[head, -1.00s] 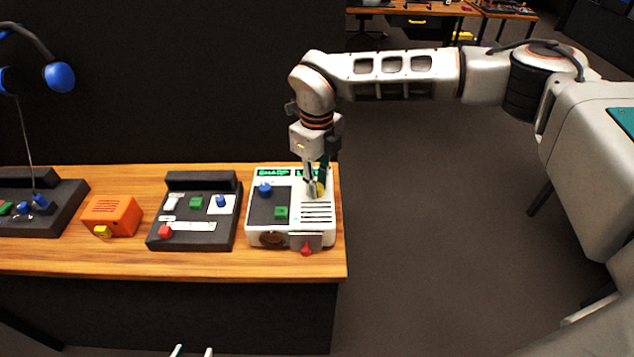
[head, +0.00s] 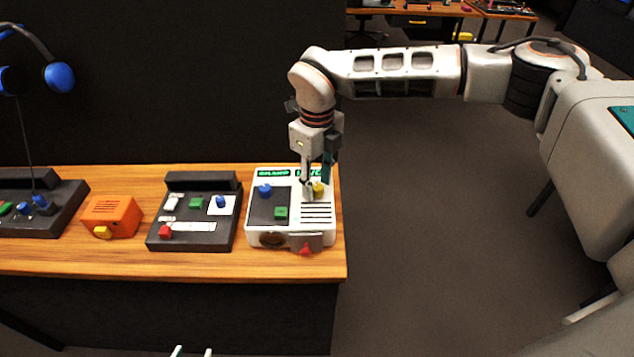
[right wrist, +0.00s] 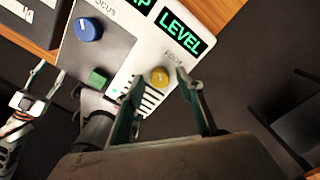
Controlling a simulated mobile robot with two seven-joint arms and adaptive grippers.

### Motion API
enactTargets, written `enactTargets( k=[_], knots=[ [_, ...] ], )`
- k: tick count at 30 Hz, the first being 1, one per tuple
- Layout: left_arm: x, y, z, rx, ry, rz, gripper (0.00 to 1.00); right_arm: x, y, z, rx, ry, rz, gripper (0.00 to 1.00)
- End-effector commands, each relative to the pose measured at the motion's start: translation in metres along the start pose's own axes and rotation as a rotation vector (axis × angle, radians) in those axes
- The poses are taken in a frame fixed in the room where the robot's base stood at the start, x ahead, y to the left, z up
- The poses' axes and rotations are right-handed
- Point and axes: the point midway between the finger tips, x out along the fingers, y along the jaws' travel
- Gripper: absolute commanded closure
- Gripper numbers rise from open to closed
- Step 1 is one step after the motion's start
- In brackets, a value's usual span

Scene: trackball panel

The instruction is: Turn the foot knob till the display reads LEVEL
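The white panel (head: 325,232) stands near the table's right end. Its yellow foot knob (right wrist: 160,76) sits under the right-hand display (right wrist: 181,34), which reads LEVEL in green in the right wrist view. The knob also shows in the head view (head: 319,188). My right gripper (head: 314,187) points down over the knob. In the right wrist view its fingers (right wrist: 160,88) are spread, one on each side of the knob, with gaps between. My left gripper (head: 192,352) shows only its two separated fingertips at the bottom edge of the head view; it looks empty.
The panel also carries a blue knob (right wrist: 88,29), a green button (right wrist: 98,78) and a red part (head: 305,250) at its front. A dark control box (head: 190,242) and an orange box (head: 112,215) stand to the left. Open floor lies right of the table.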

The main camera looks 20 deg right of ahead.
Motion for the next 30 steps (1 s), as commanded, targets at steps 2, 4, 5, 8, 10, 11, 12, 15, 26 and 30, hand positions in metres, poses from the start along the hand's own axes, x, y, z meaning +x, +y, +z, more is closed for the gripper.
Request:
enactTargets(
  k=[2,4,5,8,10,11,12,15,26,30],
  knots=[
    [0.000,0.000,0.000,-0.001,0.001,0.000,0.60,-0.012,-0.001,0.001,0.000,-0.004,-0.001,0.63],
    [0.000,0.000,-0.001,-0.001,0.001,0.000,0.60,-0.024,-0.001,0.001,0.001,-0.005,-0.002,0.63],
    [0.000,0.000,-0.001,-0.001,0.001,0.000,0.60,-0.031,-0.001,0.001,0.001,-0.005,-0.003,0.63],
    [0.000,0.000,-0.001,-0.002,0.001,0.000,0.60,-0.052,-0.001,0.001,0.001,-0.005,-0.002,0.63],
    [0.000,0.000,-0.001,-0.002,0.001,0.000,0.60,-0.066,-0.001,0.001,0.001,-0.005,-0.003,0.63],
    [0.000,0.000,-0.001,-0.002,0.001,0.000,0.60,-0.072,-0.001,0.001,0.001,-0.005,-0.002,0.63],
    [0.000,0.000,-0.001,-0.002,0.002,0.000,0.60,-0.079,-0.001,0.001,0.001,-0.004,-0.002,0.63],
    [0.000,0.000,-0.001,-0.002,0.002,0.000,0.60,-0.095,0.000,0.001,0.000,-0.003,-0.002,0.63],
    [0.001,0.001,-0.001,-0.003,0.002,0.000,0.60,-0.115,0.000,0.000,-0.001,-0.001,0.000,0.63],
    [0.001,0.001,-0.001,-0.003,0.002,0.000,0.60,-0.114,0.000,0.000,0.000,-0.001,0.000,0.63]
  ],
)
